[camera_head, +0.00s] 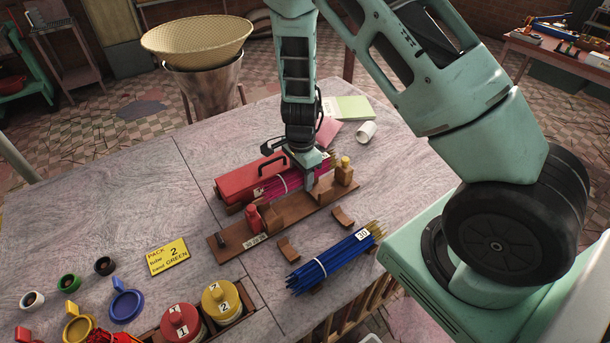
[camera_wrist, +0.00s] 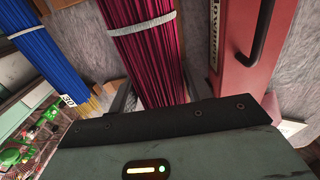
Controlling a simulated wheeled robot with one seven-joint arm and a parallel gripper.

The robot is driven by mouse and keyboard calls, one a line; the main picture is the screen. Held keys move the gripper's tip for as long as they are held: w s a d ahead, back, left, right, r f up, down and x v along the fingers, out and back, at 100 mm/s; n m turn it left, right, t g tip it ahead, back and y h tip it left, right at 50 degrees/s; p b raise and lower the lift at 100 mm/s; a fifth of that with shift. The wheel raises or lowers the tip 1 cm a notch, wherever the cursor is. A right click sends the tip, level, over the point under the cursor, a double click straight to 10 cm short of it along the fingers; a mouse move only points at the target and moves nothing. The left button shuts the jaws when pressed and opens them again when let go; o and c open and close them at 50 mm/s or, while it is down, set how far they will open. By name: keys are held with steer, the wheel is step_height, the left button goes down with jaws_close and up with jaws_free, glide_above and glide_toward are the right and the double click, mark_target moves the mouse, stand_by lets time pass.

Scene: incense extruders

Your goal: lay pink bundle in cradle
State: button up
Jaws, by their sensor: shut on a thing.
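The pink bundle (camera_head: 287,186) of thin sticks, with a pale band, lies lengthwise between the red toolbox and the wooden rack in the head view. It also fills the middle of the wrist view (camera_wrist: 148,55). My gripper (camera_head: 309,180) is shut on it near its right end, with one finger on each side. I cannot tell whether the bundle is clear of the rack. Two brown cradle blocks (camera_head: 342,217) stand apart in front of the rack, with nothing on them. The blue bundle (camera_head: 330,262), tagged 30, lies in front of them.
The red toolbox (camera_head: 240,183) with a black handle is close behind the bundle. The wooden rack (camera_head: 285,222) holds a red bottle (camera_head: 253,217) and a yellow-topped piece. Numbered jars (camera_head: 221,300) and a yellow card (camera_head: 168,256) are at the left. The grey table (camera_head: 130,195) has clear room at back left.

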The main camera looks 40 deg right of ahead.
steer(key=shift+f+b, duration=3.25)
steer(key=shift+f, duration=0.6)
steer(key=o, duration=0.9)
steer(key=shift+o, duration=0.2)
steer(key=shift+r, duration=0.1)
step_height(320, 180, up, 8)
steer(key=p, duration=0.7)
